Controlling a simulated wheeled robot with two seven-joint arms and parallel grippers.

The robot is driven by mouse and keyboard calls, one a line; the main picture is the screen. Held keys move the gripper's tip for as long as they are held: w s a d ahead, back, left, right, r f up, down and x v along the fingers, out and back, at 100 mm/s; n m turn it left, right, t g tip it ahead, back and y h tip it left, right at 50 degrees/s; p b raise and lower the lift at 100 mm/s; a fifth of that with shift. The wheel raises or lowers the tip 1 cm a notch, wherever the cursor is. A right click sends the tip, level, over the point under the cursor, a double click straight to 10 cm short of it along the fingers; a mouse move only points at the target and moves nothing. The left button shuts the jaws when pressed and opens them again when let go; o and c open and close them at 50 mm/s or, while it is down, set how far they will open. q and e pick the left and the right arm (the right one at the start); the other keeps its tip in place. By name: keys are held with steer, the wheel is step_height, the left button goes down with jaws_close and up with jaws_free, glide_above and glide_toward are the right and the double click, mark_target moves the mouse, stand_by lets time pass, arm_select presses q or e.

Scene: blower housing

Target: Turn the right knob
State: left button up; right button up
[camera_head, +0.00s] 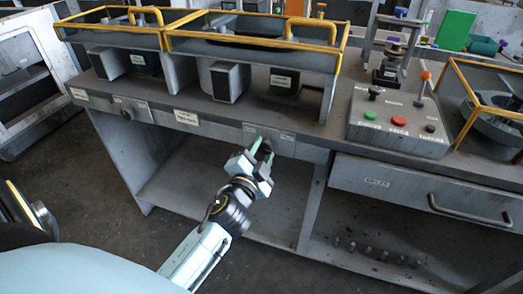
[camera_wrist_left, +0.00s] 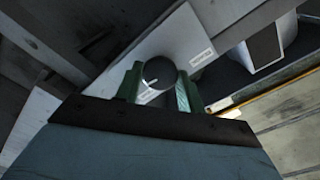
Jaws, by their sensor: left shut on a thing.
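My left gripper (camera_head: 263,150) reaches up to the light plate (camera_head: 284,137) on the bench's front edge, right of centre in the head view. The right knob there is hidden behind its fingers in that view. In the left wrist view the round dark knob (camera_wrist_left: 159,72) with a pale pointer line sits between the two green fingers, and the gripper is shut on it. Another knob (camera_head: 127,114) is on a similar plate at the left of the bench edge. My right gripper is not in view.
The bench top carries yellow-framed housings (camera_head: 250,46) and a button box (camera_head: 398,121) with red, black and green buttons and an orange-tipped lever. A drawer with a handle (camera_head: 468,213) is at the right. An open shelf lies below the bench edge.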

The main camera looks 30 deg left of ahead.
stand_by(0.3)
arm_select(q)
steer(key=o, duration=1)
steer(key=shift+c, duration=0.2)
steer(key=b+v, duration=0.1)
steer(key=v, duration=1.2)
steer(key=shift+s, duration=0.2)
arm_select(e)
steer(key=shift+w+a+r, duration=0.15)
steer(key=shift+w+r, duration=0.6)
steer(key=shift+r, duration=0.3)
arm_select(q)
steer(key=shift+f, duration=0.1)
